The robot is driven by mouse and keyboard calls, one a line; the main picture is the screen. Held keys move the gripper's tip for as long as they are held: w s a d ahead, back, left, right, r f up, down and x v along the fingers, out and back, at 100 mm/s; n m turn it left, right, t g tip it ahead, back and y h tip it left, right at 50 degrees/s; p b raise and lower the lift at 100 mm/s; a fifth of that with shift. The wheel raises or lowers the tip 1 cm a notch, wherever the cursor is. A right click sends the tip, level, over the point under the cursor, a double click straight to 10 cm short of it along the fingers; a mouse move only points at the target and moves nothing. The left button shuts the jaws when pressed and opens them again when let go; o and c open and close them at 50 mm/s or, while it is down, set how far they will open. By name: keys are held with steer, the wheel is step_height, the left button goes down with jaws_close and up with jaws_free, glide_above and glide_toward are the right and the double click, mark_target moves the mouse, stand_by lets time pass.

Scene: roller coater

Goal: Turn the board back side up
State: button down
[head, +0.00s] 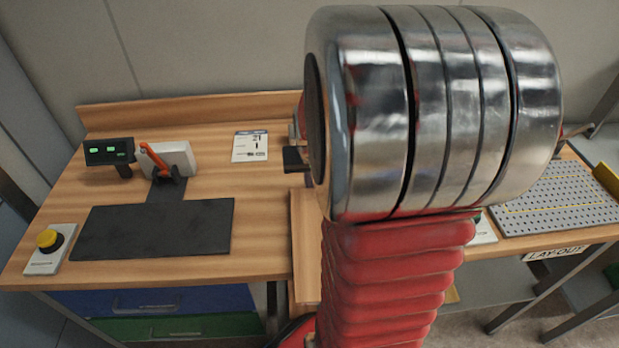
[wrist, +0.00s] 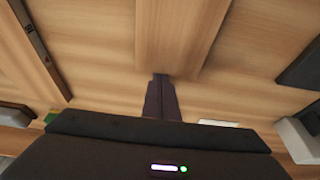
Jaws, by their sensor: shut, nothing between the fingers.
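I cannot pick out the board with certainty in either view. My large arm covers the middle of the bench in the head view and may hide it. In the wrist view my gripper (wrist: 161,82) shows as two dark narrow fingers pressed together, empty, over bare wooden worktop (wrist: 100,60). In the head view I cannot make out the fingers for certain.
At left on the bench are a dark flat T-shaped plate (head: 155,228), an orange-handled clamp (head: 155,158), a small green-lit display (head: 108,152) and a yellow button box (head: 47,245). A printed sheet (head: 250,146) lies behind. A perforated grey plate (head: 555,200) is at right.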

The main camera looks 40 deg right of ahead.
steer(key=shift+r, duration=0.1)
steer(key=shift+s+r, duration=0.15)
steer(key=shift+r, duration=0.3)
steer(key=v, duration=0.9)
steer(key=shift+a+f, duration=0.1)
steer(key=shift+a, duration=0.05)
steer(key=s+a+r+n+t, duration=0.1)
steer(key=s+a+n, duration=0.1)
steer(key=a, duration=0.6)
steer(key=s+a+r+n+y, duration=0.1)
steer(key=s+a+r+n, duration=0.1)
steer(key=a, duration=0.6)
steer(key=s+a+r+n+t+y, duration=0.1)
steer(key=s+a+r+n, duration=0.1)
steer(key=a, duration=0.7)
steer(key=shift+s+n+t, duration=0.3)
steer(key=shift+s+n, duration=0.1)
steer(key=shift+n, duration=0.5)
steer(key=c, duration=2.5)
jaws_free()
steer(key=shift+r, duration=0.1)
steer(key=shift+c, duration=0.2)
